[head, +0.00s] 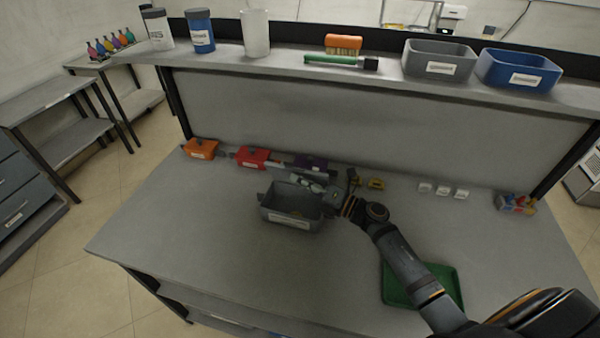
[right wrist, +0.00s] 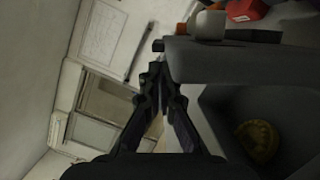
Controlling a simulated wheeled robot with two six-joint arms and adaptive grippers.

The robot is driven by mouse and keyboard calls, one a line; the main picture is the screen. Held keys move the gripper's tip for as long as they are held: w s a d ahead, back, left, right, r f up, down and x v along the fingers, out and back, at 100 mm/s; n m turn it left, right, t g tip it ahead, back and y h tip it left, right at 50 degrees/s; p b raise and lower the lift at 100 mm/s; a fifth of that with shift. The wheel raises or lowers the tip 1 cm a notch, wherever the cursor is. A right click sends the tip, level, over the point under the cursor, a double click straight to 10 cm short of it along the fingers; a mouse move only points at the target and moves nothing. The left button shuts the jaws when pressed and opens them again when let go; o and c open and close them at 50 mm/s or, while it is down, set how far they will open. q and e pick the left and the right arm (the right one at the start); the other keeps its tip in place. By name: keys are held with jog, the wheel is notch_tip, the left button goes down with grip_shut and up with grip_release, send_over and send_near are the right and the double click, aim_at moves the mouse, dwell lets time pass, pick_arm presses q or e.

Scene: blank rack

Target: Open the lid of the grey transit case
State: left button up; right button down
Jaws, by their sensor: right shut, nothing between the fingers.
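The grey transit case (head: 290,220) stands on the workbench left of my right arm, with a white label on its front. Its inside is visible from above in the head view, so its lid looks raised. In the right wrist view, a grey panel (right wrist: 225,62), which looks like the lid, stands beside the dark inside of the case, where a yellow round thing (right wrist: 257,141) lies. My right gripper (head: 337,196) is shut and empty at the case's right back corner; its fingertips (right wrist: 160,78) are close to the panel's edge. I cannot tell whether they touch. My left gripper is out of view.
Orange (head: 201,149), red (head: 251,157) and purple (head: 311,162) boxes line the back of the bench. A green tray (head: 447,276) lies under my right arm. The shelf above holds a grey bin (head: 438,62) and a blue bin (head: 518,69). The bench's front left is clear.

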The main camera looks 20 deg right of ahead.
aim_at(304, 169)
jog(key=shift+w+d+r, duration=0.25)
jog(key=shift+w+d, duration=0.05)
jog(key=shift+d, duration=0.05)
jog(key=shift+w+d+r, duration=0.15)
jog(key=shift+w, duration=0.15)
jog(key=shift+w+d+r+b, duration=0.45)
jog(key=shift+w+d+b, duration=0.15)
jog(key=shift+w, duration=0.2)
jog(key=shift+w+d, duration=0.1)
jog(key=shift+d, duration=0.05)
jog(key=shift+r, duration=0.1)
